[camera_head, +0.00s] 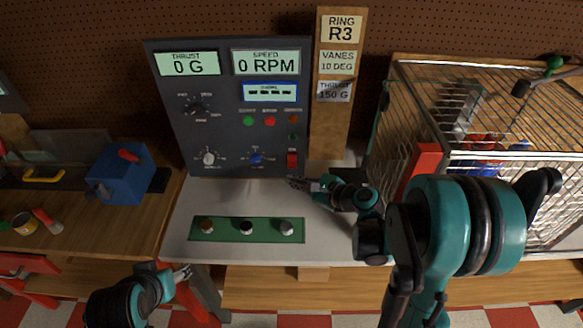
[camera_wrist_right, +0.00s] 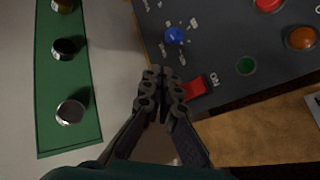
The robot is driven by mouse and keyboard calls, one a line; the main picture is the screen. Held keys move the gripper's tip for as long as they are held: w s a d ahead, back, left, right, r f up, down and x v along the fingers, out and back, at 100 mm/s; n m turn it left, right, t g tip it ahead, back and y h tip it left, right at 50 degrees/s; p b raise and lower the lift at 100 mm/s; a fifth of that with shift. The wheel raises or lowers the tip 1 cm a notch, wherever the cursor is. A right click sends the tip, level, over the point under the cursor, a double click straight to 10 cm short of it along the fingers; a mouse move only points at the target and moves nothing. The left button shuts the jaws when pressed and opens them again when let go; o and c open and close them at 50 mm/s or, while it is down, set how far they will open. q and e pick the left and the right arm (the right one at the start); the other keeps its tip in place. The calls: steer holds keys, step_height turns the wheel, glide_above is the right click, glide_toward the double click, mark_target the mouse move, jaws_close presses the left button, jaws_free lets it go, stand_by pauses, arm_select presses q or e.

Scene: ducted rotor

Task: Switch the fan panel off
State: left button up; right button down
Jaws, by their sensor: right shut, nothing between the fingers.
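The dark fan panel (camera_head: 222,125) stands upright at the back of the pale bench. Its displays read thrust 0 G and speed 0 RPM. A red rocker switch (camera_head: 293,161) marked ON sits at its lower right. The switch also shows in the right wrist view (camera_wrist_right: 194,88), just right of the fingertips. My right gripper (camera_head: 296,184) is shut and empty just below the switch; in the wrist view its fingertips (camera_wrist_right: 161,76) look close to the switch, but I cannot tell whether they touch. My left gripper (camera_head: 184,272) is at the bench's front edge; its jaw state is unclear.
A green strip (camera_head: 267,236) with several knobs lies in front of the panel. A blue knob (camera_head: 256,159) sits left of the switch. A wire cage (camera_head: 470,100) stands at right, a wooden sign post (camera_head: 331,135) beside the panel. A blue box (camera_head: 120,178) is at left.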

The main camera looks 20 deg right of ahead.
mark_target(292, 161)
steer(key=w+d+f+b, duration=0.2)
steer(key=w+f, duration=0.1)
steer(key=w, duration=0.4)
steer(key=shift+f, duration=0.25)
steer(key=shift+b, duration=0.3)
stand_by(0.9)
steer(key=shift+w+d+f, duration=0.15)
steer(key=shift+w, duration=0.3)
steer(key=shift+w+d+f+b, duration=0.1)
steer(key=shift+w+f+b, duration=0.1)
steer(key=shift+w+b, duration=0.2)
stand_by(0.6)
steer(key=shift+s, duration=0.1)
steer(key=shift+s+a+r, duration=0.25)
steer(key=shift+s+r, duration=0.15)
steer(key=shift+s, duration=0.35)
